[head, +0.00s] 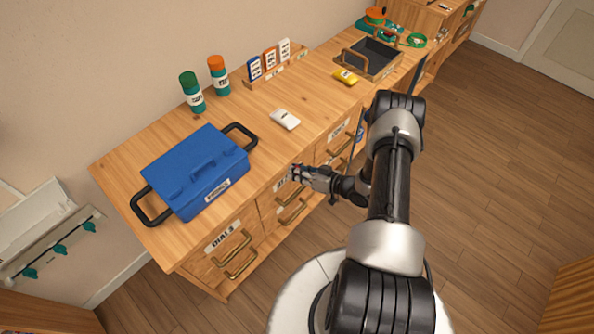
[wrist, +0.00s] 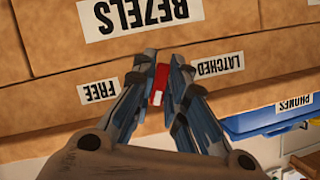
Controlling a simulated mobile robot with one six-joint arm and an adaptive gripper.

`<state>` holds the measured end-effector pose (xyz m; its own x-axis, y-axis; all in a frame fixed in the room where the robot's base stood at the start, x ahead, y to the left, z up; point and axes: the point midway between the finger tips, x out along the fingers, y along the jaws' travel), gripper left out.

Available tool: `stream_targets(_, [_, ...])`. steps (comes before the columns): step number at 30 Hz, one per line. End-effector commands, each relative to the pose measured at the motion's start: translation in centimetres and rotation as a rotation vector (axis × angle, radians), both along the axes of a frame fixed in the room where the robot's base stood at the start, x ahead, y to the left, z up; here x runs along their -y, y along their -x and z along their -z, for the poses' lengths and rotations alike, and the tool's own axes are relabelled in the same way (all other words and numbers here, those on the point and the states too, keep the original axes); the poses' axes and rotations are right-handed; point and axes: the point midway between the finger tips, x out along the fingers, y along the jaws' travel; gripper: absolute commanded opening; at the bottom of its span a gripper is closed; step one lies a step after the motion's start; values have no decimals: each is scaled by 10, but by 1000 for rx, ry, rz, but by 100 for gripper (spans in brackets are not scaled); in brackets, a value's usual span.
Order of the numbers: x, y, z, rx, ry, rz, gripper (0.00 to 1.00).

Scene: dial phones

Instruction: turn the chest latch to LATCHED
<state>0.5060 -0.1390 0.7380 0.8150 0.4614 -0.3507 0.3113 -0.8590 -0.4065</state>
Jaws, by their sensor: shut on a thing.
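The chest latch (wrist: 161,80) is a small red piece with a pale end, on a wooden front in the wrist view. The label FREE (wrist: 98,92) is to its left and the label LATCHED (wrist: 218,64) to its right, both upside down. The latch stands nearly upright in the picture, between the two labels. My gripper (wrist: 160,76) is shut on the latch, one finger on each side. In the head view my gripper (head: 295,172) is at the front of the wooden chest (head: 150,218), near its top edge; the latch is mostly hidden there.
A blue case (head: 195,170) with black handles stands on the chest top, left of my gripper. Brass drawer handles (head: 240,262) stick out of the front below. A white object (head: 285,119) lies on the top. The floor (head: 480,190) at right is clear.

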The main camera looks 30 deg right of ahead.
Motion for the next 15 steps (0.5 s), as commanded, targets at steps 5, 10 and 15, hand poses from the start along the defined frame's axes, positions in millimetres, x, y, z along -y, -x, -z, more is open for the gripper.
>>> stream_targets(5, [-1, 0, -1, 55, 155, 0, 0])
stream_targets(10, [-1, 0, 0, 111, 309, 0, 0])
stream_targets(15, [-1, 0, 0, 165, 460, 0, 0])
